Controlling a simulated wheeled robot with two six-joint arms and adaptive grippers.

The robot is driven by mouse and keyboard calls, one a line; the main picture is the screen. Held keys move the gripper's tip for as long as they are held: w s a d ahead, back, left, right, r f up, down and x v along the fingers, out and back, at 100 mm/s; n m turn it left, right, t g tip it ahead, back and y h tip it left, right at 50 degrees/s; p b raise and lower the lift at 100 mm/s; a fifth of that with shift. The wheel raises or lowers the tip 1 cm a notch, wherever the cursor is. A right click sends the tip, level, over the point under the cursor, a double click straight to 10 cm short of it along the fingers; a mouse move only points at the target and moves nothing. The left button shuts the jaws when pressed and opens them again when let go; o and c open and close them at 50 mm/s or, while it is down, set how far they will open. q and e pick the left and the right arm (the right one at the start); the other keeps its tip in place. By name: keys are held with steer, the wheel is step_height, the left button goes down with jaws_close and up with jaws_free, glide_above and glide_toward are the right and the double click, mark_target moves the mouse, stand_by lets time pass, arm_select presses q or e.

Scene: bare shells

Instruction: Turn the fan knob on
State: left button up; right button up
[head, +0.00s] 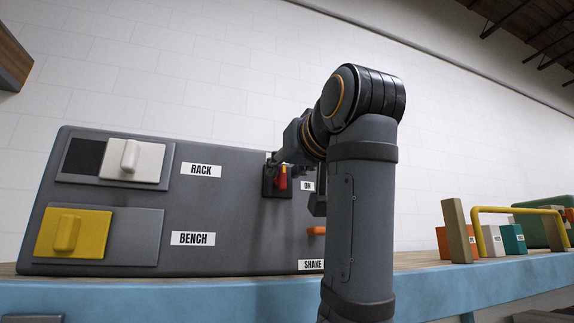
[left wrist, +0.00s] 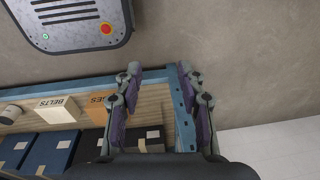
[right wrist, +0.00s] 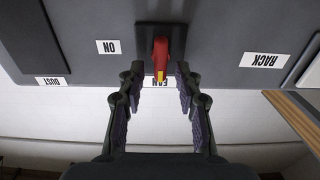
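The fan knob (head: 282,178) is a red lever on a black plate on the grey panel (head: 230,222). In the right wrist view, which is upside down, the red knob (right wrist: 161,55) has a yellow tip and partly covers the FAN label (right wrist: 158,83). The ON label (head: 307,186) is to the right of the knob in the head view. My right gripper (right wrist: 158,78) is open, with a fingertip on each side of the knob and gaps between. My arm hides part of the panel in the head view. My left gripper (left wrist: 160,72) is open and empty.
The panel also has a white slider (head: 132,158) by RACK, a yellow slider (head: 72,233) by BENCH, and an orange control (head: 316,230) above SHAKE. Blocks and a yellow handle (head: 518,209) stand at right. In the left wrist view, boxes (left wrist: 60,110) sit on a shelf.

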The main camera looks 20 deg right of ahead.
steer(key=shift+w+a, duration=0.15)
steer(key=shift+w, duration=0.1)
steer(key=shift+c, duration=1.2)
steer(key=shift+w+f, duration=0.1)
steer(key=shift+w, duration=0.05)
steer(key=shift+c, duration=1.2)
jaws_close()
steer(key=shift+d+f+m+b, duration=0.2)
steer(key=shift+m+b, duration=0.25)
steer(key=shift+m, duration=0.55)
arm_select(q)
steer(key=f+b, duration=0.1)
steer(key=w+f+b, duration=0.1)
steer(key=f, duration=0.1)
steer(key=f+b, duration=0.2)
steer(key=shift+w, duration=0.4)
arm_select(e)
steer(key=m, duration=1)
steer(key=d+f+m, duration=0.1)
steer(key=m, duration=0.4)
steer(key=shift+m, duration=0.4)
